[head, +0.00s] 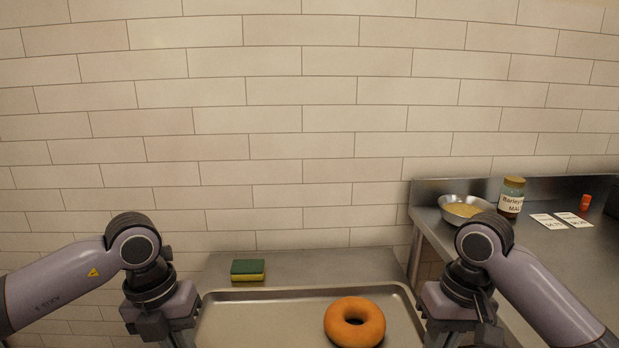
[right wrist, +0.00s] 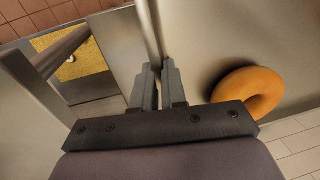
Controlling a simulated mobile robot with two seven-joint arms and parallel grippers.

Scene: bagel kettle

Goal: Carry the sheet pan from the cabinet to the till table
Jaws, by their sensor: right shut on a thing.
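The sheet pan (head: 290,312) is a grey metal tray with a raised rim, at the bottom middle of the head view, its near part cut off. An orange bagel (head: 355,322) lies on it, and it also shows in the right wrist view (right wrist: 246,92). My right gripper (head: 440,340) is at the pan's right edge; in the right wrist view its fingers (right wrist: 156,75) are shut on the pan's rim. My left gripper (head: 182,340) is at the pan's left edge, its fingertips cut off by the frame. A steel top (head: 320,266) shows behind the pan.
A green and yellow sponge (head: 248,270) lies on the steel top just behind the pan. A steel table (head: 540,250) at the right bears a metal bowl (head: 465,207), a labelled jar (head: 511,198), cards (head: 560,220) and a small orange object (head: 586,202). A tiled wall stands behind.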

